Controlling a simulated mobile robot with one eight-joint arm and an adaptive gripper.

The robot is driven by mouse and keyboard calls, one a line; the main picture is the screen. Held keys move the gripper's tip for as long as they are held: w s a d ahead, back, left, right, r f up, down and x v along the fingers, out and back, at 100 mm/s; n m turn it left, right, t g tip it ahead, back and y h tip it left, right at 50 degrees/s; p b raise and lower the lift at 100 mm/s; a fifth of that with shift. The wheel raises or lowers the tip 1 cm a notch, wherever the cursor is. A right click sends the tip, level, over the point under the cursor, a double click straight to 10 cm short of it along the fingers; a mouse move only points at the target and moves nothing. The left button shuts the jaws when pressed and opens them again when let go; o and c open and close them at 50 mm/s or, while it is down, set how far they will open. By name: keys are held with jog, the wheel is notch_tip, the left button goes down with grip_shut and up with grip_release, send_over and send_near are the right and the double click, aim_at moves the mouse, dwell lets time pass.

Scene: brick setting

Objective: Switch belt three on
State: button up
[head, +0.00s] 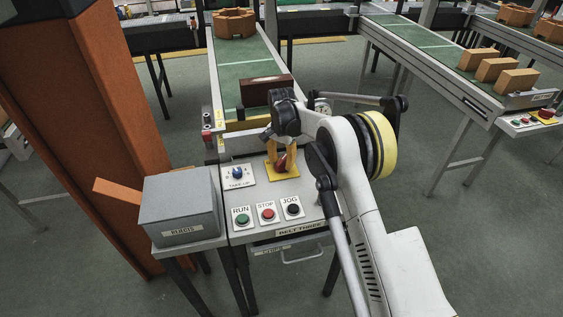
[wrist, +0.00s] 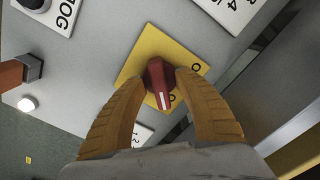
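The belt three panel (head: 296,217) is a grey desk at the belt's near end, labelled BELT THREE. On its yellow plate (head: 270,171) is a red rotary switch (head: 281,164), which also shows in the wrist view (wrist: 159,80). The switch's white line points toward the bottom of the wrist view, slightly right, near a partly hidden mark on the plate. My gripper (head: 282,160) reaches down over it. In the wrist view my orange fingertips (wrist: 161,76) lie on either side of the knob and appear to touch it.
The panel also has green RUN (head: 242,219), red STOP (head: 268,214) and black JOG (head: 293,209) buttons, and a blue TAKE-UP knob (head: 238,173). A grey box (head: 180,207) stands at left beside an orange column (head: 100,110). A dark brown block (head: 266,90) lies on the green belt (head: 243,60).

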aim_at(282, 160)
notch_tip(282, 160, up, 12)
dwell(0.6)
jog(key=s+d+r+n+t, duration=0.3)
jog(key=s+d+r+t, duration=0.1)
jog(key=s+d+r, duration=1.2)
jog(key=s+d+f+n+t, duration=0.1)
jog(key=s+d+f, duration=0.1)
jog(key=s, duration=0.9)
jog(key=s+d+f+n+t, duration=0.2)
jog(key=s+d, duration=0.1)
jog(key=s, duration=0.9)
jog(key=shift+d, duration=0.3)
